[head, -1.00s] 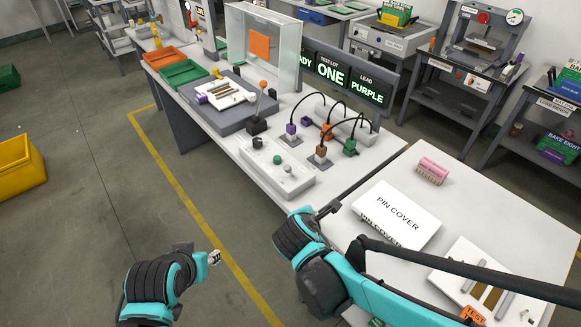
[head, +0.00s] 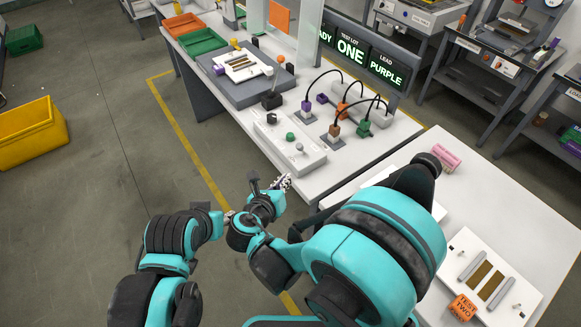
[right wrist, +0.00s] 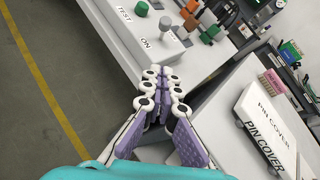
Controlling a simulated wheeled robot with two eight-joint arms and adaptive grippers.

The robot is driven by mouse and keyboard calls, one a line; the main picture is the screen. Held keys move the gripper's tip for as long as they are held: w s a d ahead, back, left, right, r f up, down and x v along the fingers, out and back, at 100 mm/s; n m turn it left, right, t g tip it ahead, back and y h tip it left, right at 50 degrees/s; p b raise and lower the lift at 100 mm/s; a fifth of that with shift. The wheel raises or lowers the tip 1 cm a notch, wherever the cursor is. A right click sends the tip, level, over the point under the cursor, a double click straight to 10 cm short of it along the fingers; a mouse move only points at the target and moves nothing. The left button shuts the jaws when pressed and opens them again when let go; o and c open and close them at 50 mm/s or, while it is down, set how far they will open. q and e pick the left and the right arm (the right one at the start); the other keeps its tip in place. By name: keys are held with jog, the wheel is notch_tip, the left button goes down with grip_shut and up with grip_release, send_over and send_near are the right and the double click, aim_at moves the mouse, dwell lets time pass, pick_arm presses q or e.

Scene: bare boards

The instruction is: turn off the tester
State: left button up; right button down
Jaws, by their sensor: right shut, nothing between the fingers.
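The tester's white control box (head: 283,149) lies at the front edge of the white bench, carrying a black knob (head: 272,118), a green button (head: 290,136) and a grey switch (head: 299,147). In the right wrist view, "TEST" and "ON" labels show on the box (right wrist: 128,27), with the switch (right wrist: 165,23) and green button (right wrist: 142,8) above. My right gripper (head: 286,181) is shut and empty, just in front of the box's near end; its fingertips (right wrist: 161,74) point towards the box and appear apart from it. My left gripper (head: 228,217) is mostly hidden beside the right wrist.
Colored plugs with black cables (head: 335,130) stand right of the box. Behind it is a grey fixture (head: 227,80) with a lever (head: 271,98). A nearer table holds a pin cover (right wrist: 270,115), a pink block (head: 446,157) and another fixture (head: 500,270). A sign reads "ONE", "PURPLE".

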aim_at(302, 149)
jog(key=b+x, duration=0.1)
jog(key=x, duration=0.2)
jog(key=r+b+x, duration=0.1)
jog(key=x, duration=0.3)
jog(key=w+x, duration=0.1)
jog(key=x, duration=0.3)
jog(key=shift+w+r+b, duration=0.15)
jog(key=shift+r+b, duration=0.1)
jog(key=shift+b, duration=0.15)
jog(key=shift+w+r, duration=0.25)
jog(key=shift+w, duration=0.25)
pick_arm(q)
notch_tip(302, 149, down, 3)
jog(key=shift+f, duration=0.1)
pick_arm(e)
jog(key=shift+a, duration=0.1)
